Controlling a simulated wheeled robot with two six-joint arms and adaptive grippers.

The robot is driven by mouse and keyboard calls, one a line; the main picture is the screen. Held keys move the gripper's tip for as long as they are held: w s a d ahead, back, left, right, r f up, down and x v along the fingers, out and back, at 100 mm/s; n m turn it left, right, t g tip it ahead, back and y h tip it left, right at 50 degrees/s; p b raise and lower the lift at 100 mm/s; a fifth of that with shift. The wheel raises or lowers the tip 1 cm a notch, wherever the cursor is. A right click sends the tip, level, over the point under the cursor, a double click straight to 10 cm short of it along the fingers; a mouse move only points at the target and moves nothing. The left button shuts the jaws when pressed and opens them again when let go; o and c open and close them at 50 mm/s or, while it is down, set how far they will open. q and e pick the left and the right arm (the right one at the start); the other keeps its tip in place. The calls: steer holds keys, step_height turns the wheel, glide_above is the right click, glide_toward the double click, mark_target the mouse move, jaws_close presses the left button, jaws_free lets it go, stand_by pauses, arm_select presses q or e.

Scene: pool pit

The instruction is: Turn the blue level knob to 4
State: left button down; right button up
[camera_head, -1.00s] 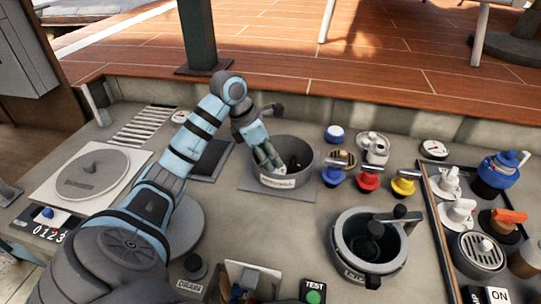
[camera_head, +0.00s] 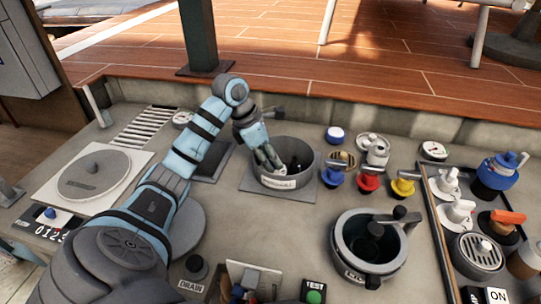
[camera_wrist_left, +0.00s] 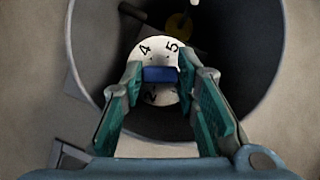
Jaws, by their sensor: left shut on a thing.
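The blue knob (camera_wrist_left: 159,75) sits in the middle of a round white dial (camera_wrist_left: 157,46) in the left wrist view. The dial shows a 4 at upper left, a 5 at upper right and what looks like a 2 below; other marks are hidden by the fingers. My left gripper (camera_wrist_left: 160,78) is shut on the blue knob, one finger at each end. In the head view my left gripper (camera_head: 269,157) reaches down into a round grey pot (camera_head: 313,160), whose wall hides the knob and dial. My right gripper is not in view.
Blue, red and yellow handled valves (camera_head: 370,180) stand right of the pot. A second grey pot (camera_head: 343,245) stands in front of them. A lidded plate (camera_head: 130,158) and a numbered slider panel (camera_head: 50,232) are at left.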

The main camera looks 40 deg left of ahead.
arm_select(q)
steer(key=m+h+p, duration=0.1)
steer(key=m, duration=0.2)
steer(key=shift+w+r+g, duration=0.1)
steer(key=shift+g, duration=0.3)
steer(key=m+g, duration=0.1)
steer(key=m, duration=0.1)
steer(key=shift+w+m, duration=0.1)
steer(key=shift+m, duration=0.3)
steer(key=shift+m+h+p, duration=0.4)
steer(key=shift+p, duration=0.05)
steer(key=shift+r+m+g+p, duration=0.15)
steer(key=shift+m+g+p, duration=0.35)
steer(key=shift+m+p, duration=0.6)
steer(key=shift+w+m+g+p, duration=0.15)
steer(key=shift+m+g+p, duration=0.3)
steer(key=shift+m, duration=0.45)
steer(key=shift+a+f, duration=0.1)
steer(key=shift+f, duration=0.1)
steer(key=c, duration=1.5)
jaws_free()
